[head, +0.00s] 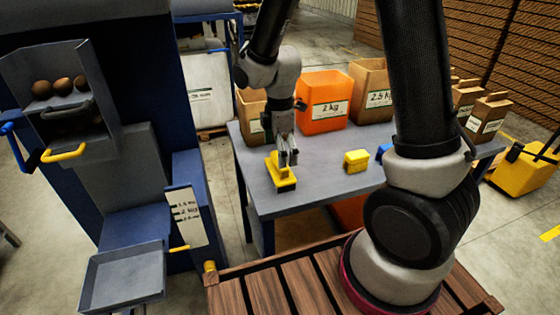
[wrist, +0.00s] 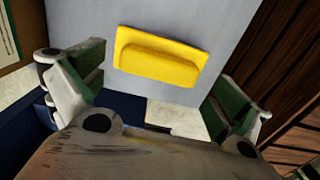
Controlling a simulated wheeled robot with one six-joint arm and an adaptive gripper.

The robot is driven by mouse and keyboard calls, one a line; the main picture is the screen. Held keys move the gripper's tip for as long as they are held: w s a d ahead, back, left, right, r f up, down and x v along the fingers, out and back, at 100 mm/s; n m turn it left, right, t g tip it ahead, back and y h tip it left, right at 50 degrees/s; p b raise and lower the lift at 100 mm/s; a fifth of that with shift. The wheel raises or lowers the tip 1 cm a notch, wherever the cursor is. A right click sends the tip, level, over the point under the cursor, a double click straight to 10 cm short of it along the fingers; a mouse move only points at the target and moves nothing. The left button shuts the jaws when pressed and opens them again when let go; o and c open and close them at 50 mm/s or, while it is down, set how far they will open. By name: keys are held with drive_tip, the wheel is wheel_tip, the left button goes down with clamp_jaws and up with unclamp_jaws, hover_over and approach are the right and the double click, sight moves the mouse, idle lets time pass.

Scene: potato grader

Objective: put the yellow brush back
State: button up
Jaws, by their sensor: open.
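A yellow piece with a flat base and a raised long ridge, which looks like the yellow brush (head: 281,183), lies on the left part of the grey table. In the wrist view the yellow brush (wrist: 160,58) lies ahead of and between my spread fingers. My gripper (head: 288,158) points down above it, open and empty; the wrist view shows a gap on both sides of the brush from my gripper (wrist: 160,78). No bristles show. A second, blockier yellow piece (head: 356,160) sits on the table further right.
The grey table (head: 318,182) holds an orange 2 kg bin (head: 324,100) and paper bags (head: 371,88) along its back. A small blue thing (head: 382,151) is partly hidden by my arm. The grader with its metal tray (head: 122,278) stands left.

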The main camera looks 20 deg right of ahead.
wheel_tip(320, 180, up, 8)
drive_tip(key=s+d+r+m+t, duration=0.2)
drive_tip(key=s+d+r+m, duration=0.45)
drive_tip(key=d+r, duration=0.2)
drive_tip(key=s+d+r+m+t, duration=0.1)
drive_tip(key=s+d+r+m, duration=0.1)
drive_tip(key=s+m, duration=0.3)
drive_tip(key=s+d+r+m+t, duration=0.1)
drive_tip(key=s+d+r+m, duration=0.2)
drive_tip(key=s+m, duration=0.3)
drive_tip(key=shift+s+d, duration=0.65)
drive_tip(key=shift+s, duration=0.15)
drive_tip(key=shift+r+m, duration=0.1)
drive_tip(key=shift+m, duration=0.15)
drive_tip(key=shift+c, duration=0.4)
